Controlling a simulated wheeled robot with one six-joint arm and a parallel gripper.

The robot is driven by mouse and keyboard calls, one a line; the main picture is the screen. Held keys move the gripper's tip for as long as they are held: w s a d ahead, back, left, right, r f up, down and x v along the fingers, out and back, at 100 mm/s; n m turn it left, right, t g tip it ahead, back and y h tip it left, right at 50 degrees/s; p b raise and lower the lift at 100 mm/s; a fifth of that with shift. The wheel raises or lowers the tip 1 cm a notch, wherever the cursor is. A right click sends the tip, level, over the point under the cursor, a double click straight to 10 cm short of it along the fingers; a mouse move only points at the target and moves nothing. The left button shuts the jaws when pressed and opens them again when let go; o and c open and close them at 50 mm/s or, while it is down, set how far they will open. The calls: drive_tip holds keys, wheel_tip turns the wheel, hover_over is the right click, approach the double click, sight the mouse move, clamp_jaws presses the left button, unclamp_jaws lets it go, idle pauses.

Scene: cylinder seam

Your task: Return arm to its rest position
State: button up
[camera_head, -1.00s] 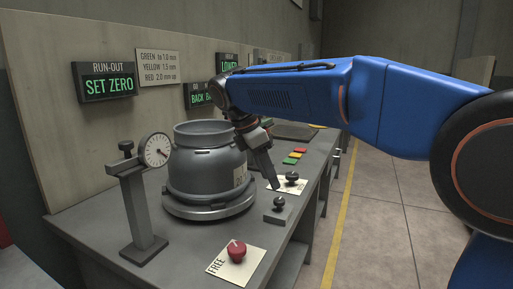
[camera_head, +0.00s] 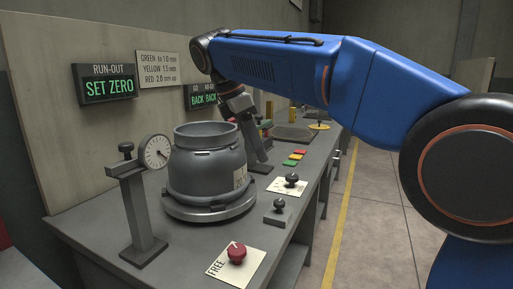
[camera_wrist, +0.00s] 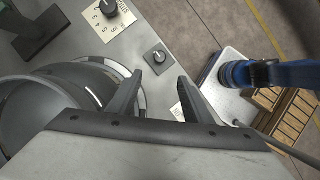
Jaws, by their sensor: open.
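My blue arm (camera_head: 290,70) reaches over the bench from the right, its wrist raised near the back panel. My gripper (camera_wrist: 160,76) is open and empty in the wrist view, its two fingers apart above the bench top. The cylinder's rim also shows in the wrist view (camera_wrist: 45,90), left of the fingers.
A dial gauge (camera_head: 155,151) on a stand is left of the cylinder. A red knob (camera_head: 236,252) on a FREE card, a black knob (camera_head: 279,206) and another black knob (camera_head: 292,180) stand along the bench front.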

drive_tip(key=s+d+f+m+y, duration=0.1)
drive_tip(key=s+d+f+m, duration=0.2)
drive_tip(key=d, duration=0.5)
drive_tip(key=s+d+f+m+y, duration=0.1)
drive_tip(key=s+d+f+m, duration=0.2)
drive_tip(key=d, duration=0.5)
drive_tip(key=s+d+f+m+y, duration=0.1)
drive_tip(key=s+d+f+m, duration=0.2)
drive_tip(key=d, duration=0.5)
drive_tip(key=s+d+f+m+t, duration=0.1)
drive_tip(key=s+d+f+m, duration=0.4)
drive_tip(key=s+f+m, duration=0.2)
drive_tip(key=s+d+f+m+t+y, duration=0.1)
drive_tip(key=s+d+f+m+t, duration=0.1)
drive_tip(key=s+d+f+m, duration=0.4)
drive_tip(key=s+f, duration=0.4)
drive_tip(key=f, duration=0.1)
drive_tip(key=shift+s+d+f+m, duration=0.15)
drive_tip(key=shift+d+f+m, duration=0.1)
drive_tip(key=shift+f+m, duration=0.15)
